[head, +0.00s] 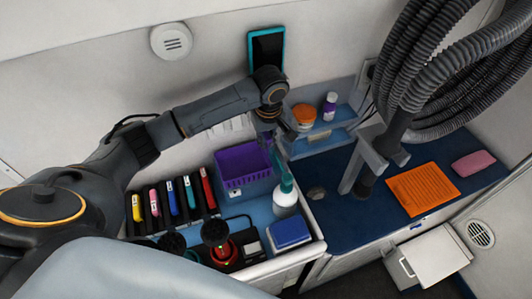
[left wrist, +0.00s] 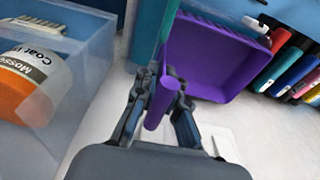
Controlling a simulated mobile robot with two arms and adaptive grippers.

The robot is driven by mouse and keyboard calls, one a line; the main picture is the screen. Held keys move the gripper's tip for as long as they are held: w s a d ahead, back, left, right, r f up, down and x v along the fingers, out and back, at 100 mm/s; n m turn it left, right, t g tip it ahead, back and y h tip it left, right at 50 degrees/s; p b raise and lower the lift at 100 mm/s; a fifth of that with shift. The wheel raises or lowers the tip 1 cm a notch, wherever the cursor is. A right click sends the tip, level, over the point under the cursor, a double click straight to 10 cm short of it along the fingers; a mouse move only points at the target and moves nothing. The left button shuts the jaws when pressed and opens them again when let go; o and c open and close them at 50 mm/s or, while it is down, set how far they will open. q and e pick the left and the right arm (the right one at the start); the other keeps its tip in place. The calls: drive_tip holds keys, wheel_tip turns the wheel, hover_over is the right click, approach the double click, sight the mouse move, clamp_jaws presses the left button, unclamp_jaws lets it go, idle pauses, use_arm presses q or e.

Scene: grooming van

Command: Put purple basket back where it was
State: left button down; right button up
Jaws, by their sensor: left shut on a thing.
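The purple basket (head: 243,168) is over the back of the open blue-lined bay on the counter, right of the row of coloured-handled tools. My left gripper (head: 272,132) is above its right back corner. In the left wrist view, the fingers (left wrist: 158,105) are shut on a purple edge of the basket (left wrist: 215,58), whose empty inside shows. I cannot tell whether the basket's underside touches the bay floor. My right gripper is not in view.
Coloured-handled tools (head: 172,198) stand at left. A clear-sided shelf with an orange-labelled jar (head: 304,117) is at right. Dark hoses (head: 440,80) hang at right.

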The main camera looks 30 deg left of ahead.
sight(266, 155)
use_arm(q)
wheel_tip(266, 155, down, 7)
drive_tip(key=shift+f+p, duration=0.1)
drive_tip(key=shift+p, duration=0.3)
drive_tip(key=c, duration=1.4)
unclamp_jaws()
drive_tip(key=shift+f, duration=0.1)
drive_tip(key=shift+r, duration=0.35)
drive_tip(key=r, duration=0.3)
drive_tip(key=r+b, duration=0.1)
drive_tip(key=r, duration=0.3)
drive_tip(key=s+d+r, duration=0.1)
drive_tip(key=r, duration=0.3)
drive_tip(key=shift+r+b, duration=0.25)
drive_tip(key=shift+b, duration=0.1)
